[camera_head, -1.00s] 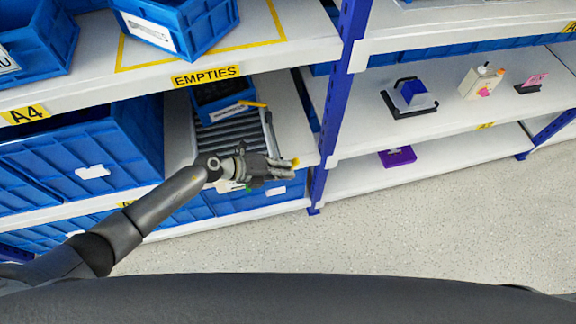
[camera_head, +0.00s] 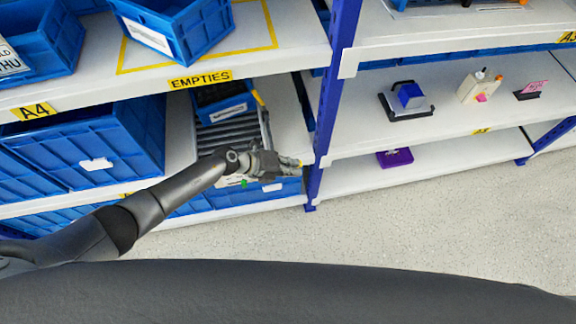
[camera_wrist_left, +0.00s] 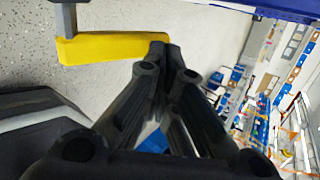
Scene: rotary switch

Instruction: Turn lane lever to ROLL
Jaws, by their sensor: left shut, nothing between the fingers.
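The yellow lever handle (camera_wrist_left: 100,47) on a grey stem is large in the left wrist view. In the head view only a bit of yellow (camera_head: 294,162) shows by the fingertips. My left gripper (camera_head: 286,166) is shut and empty at the shelf front. In the wrist view its fingertips (camera_wrist_left: 163,52) are at the right end of the handle; I cannot tell whether they touch. A yellow bar (camera_head: 258,97) stands at the right side of the roller lane (camera_head: 233,133), by a small blue bin (camera_head: 222,100). My arm partly hides a pale plate with a green mark (camera_head: 243,183); its lettering is unreadable.
The EMPTIES shelf (camera_head: 290,40) lies above the lane, with blue bins on it. A blue upright post (camera_head: 328,120) stands just right of my gripper. Large blue crates (camera_head: 95,140) fill the left. The floor (camera_head: 420,220) in front is clear.

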